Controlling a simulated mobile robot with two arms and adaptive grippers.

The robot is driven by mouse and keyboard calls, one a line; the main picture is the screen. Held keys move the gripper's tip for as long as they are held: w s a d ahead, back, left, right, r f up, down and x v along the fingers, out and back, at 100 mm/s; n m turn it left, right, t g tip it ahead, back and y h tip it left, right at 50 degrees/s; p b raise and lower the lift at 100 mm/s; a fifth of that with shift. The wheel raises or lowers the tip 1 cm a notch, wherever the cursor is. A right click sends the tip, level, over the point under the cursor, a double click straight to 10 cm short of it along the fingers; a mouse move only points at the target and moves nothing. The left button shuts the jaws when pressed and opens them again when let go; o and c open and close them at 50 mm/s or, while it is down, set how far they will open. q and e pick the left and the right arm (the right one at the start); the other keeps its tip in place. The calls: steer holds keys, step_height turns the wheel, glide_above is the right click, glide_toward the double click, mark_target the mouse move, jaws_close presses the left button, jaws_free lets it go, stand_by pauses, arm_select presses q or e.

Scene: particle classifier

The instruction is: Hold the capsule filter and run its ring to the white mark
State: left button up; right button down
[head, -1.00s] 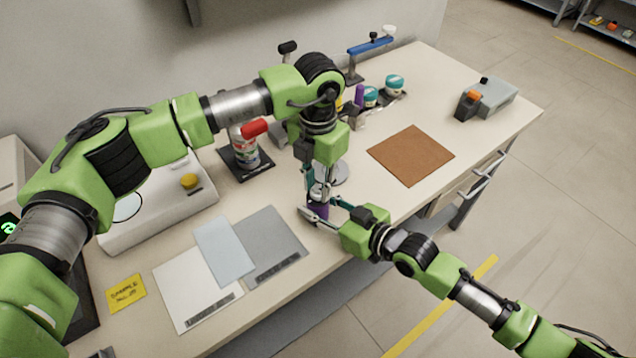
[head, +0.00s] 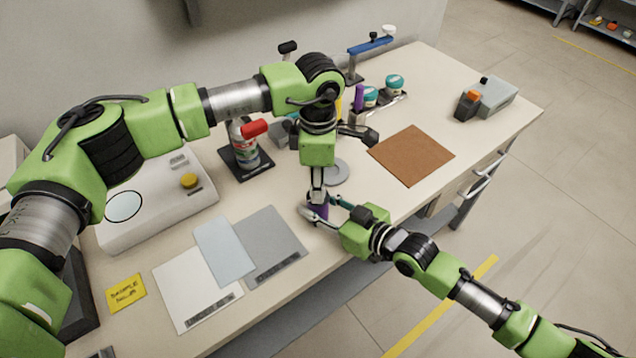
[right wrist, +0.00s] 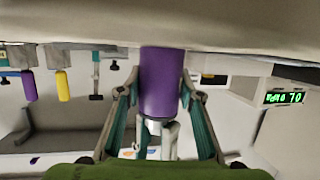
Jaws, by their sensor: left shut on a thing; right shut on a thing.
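The capsule filter (head: 320,211) shows as a purple body near the front edge of the bench, and as a purple cylinder in the right wrist view (right wrist: 162,82). My right gripper (head: 314,213) comes from the right and is shut around its sides; its teal-backed fingers flank the body in the right wrist view. My left gripper (head: 317,193) points down from above and is shut at the filter's upper end. Its grey fingers show at the filter's end in the right wrist view. The ring and the white mark cannot be made out behind the fingers.
A grey disc (head: 337,172) lies just behind the grippers. A brown mat (head: 411,156) is to the right, and flat sheets (head: 188,286) lie to the left. A rack of capped containers (head: 398,104) stands behind.

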arm_select(q)
steer(key=m, duration=0.5)
steer(key=shift+r+m, duration=0.2)
steer(key=shift+m, duration=2.3)
steer(key=o, duration=1.1)
steer(key=shift+f, duration=0.1)
step_height(320, 180, up, 12)
